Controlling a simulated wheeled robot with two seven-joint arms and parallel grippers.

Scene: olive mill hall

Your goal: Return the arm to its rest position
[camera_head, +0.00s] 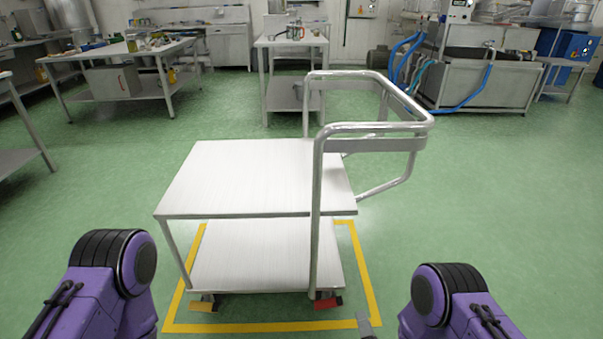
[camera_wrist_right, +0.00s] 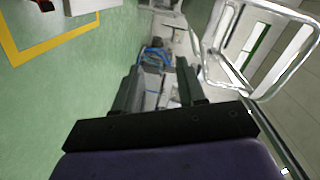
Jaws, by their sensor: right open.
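My right gripper (camera_head: 366,325) shows only as a small grey piece at the bottom edge of the head view, just right of the trolley's lower front corner. In the right wrist view the right gripper (camera_wrist_right: 159,82) has its two dark fingers apart, with nothing between them. My purple right arm link shows at the lower right of the head view. My purple left arm link shows at the lower left. My left gripper is out of view.
A white two-shelf trolley (camera_head: 262,180) with a tubular handle stands ahead, inside a yellow floor outline (camera_head: 366,280). Workbenches (camera_head: 120,55) stand at the back left, a small table (camera_head: 290,40) at the back, and a steel machine (camera_head: 485,80) at the back right. Green floor right of the trolley is clear.

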